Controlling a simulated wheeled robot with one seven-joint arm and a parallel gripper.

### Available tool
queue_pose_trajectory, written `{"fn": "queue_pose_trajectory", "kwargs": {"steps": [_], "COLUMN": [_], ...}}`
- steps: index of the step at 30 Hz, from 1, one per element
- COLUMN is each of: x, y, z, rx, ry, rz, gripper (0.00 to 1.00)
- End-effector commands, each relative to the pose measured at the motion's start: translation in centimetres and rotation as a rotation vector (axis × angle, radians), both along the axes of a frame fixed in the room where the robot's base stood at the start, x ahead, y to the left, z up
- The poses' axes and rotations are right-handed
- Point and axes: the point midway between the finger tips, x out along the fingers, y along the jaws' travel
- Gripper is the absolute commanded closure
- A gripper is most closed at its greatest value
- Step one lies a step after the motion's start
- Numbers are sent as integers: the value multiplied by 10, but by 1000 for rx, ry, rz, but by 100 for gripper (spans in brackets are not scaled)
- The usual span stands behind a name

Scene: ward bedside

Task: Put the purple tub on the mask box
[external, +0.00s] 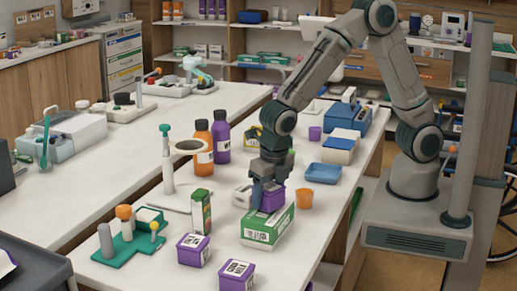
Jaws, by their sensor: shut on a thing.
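The purple tub (272,202) is between the fingers of my gripper (267,192), which is shut on it. The tub is upright, directly over the green and white box (265,232), which I take to be the mask box. The tub's lower edge meets the box top in the external view; I cannot tell whether it rests there or hangs just above. My gripper points down and hides the upper part of the tub.
A green carton (201,212) stands left of the box, and an orange cup (304,198) stands right of it. Behind are a blue tray (323,172), an orange bottle (203,148) and a purple bottle (222,137). A green stand with knobs (128,246) is at the front left.

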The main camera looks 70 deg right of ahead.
Motion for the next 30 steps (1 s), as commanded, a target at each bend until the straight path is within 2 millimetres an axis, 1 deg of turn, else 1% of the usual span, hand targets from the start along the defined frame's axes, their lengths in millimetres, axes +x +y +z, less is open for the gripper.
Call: {"fn": "queue_pose_trajectory", "kwargs": {"steps": [1,3,10,14,15,16,17,25,28,30], "x": [-1,0,0,0,0,0,0,0,0,-1], "y": [0,1,0,0,0,0,0,0,1,1], "z": [-4,-7,-7,-12,-11,-10,-10,-9,-3,6], "rx": [-1,0,1,0,0,0,0,0,2,3], "ry": [1,-1,-2,-1,-1,-1,-1,-1,-2,-3], "rz": [3,2,1,1,1,1,1,1,0,0], "gripper": [70,70,70,70,31,23,20,20,20,20]}}
